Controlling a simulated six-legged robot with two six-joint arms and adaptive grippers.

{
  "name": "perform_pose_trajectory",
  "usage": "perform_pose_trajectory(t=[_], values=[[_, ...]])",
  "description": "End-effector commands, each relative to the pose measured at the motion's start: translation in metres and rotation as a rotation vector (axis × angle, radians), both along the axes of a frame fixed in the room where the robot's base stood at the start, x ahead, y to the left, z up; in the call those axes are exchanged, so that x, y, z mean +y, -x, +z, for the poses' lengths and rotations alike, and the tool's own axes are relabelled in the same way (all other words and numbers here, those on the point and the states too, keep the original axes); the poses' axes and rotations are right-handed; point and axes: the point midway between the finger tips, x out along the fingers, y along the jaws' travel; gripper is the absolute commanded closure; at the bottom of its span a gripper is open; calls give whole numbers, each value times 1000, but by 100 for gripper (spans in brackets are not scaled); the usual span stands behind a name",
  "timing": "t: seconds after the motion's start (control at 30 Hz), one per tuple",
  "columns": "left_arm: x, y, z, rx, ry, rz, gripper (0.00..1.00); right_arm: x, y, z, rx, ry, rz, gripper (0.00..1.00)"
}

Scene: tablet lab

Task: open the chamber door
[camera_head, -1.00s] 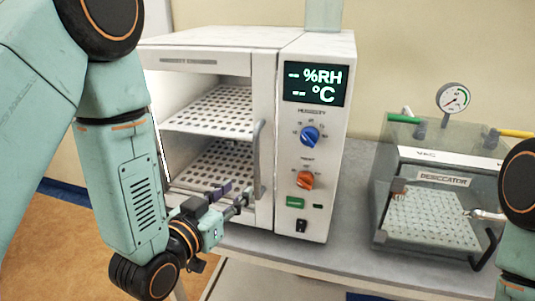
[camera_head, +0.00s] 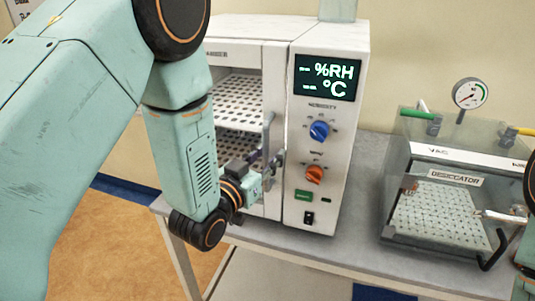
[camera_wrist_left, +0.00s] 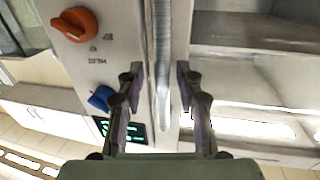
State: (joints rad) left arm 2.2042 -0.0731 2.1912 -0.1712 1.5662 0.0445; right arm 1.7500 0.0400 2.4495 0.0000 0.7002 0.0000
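The white chamber (camera_head: 300,40) stands on the bench with its door (camera_head: 274,95) seemingly shut. Perforated shelves (camera_head: 238,95) show through its window. The upright grey door handle (camera_head: 267,135) runs along the door's right side, beside the control panel. My left gripper (camera_head: 272,163) is at the lower part of this handle. In the left wrist view my left gripper (camera_wrist_left: 160,75) is open, with one finger on each side of the handle (camera_wrist_left: 161,40) and small gaps between. My left arm hides the chamber's left side.
The control panel with blue knob (camera_head: 319,131), orange knob (camera_head: 314,174) and display (camera_head: 326,77) is close to the handle's right. A desiccator (camera_head: 436,205) with a gauge (camera_head: 469,94) stands further right. Bench (camera_head: 345,235) is clear between them.

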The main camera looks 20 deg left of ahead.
Motion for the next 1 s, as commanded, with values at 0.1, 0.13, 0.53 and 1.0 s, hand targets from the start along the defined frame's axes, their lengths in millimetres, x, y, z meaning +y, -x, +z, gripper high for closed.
perform_pose_trajectory(t=[0.1, 0.13, 0.53, 1.0], values=[[0, -2, 0, 0, 0, 0, 64, 0, 0, 0, 1, 0, 0, 60], [0, -2, 0, 0, 0, 0, 64, 0, 0, 0, 1, 0, 0, 60], [0, -2, 0, 0, 0, 0, 91, 0, 0, 0, 0, 0, 0, 60], [0, -3, 2, -8, 2, 1, 100, 0, 0, 0, 1, 0, 0, 60]])
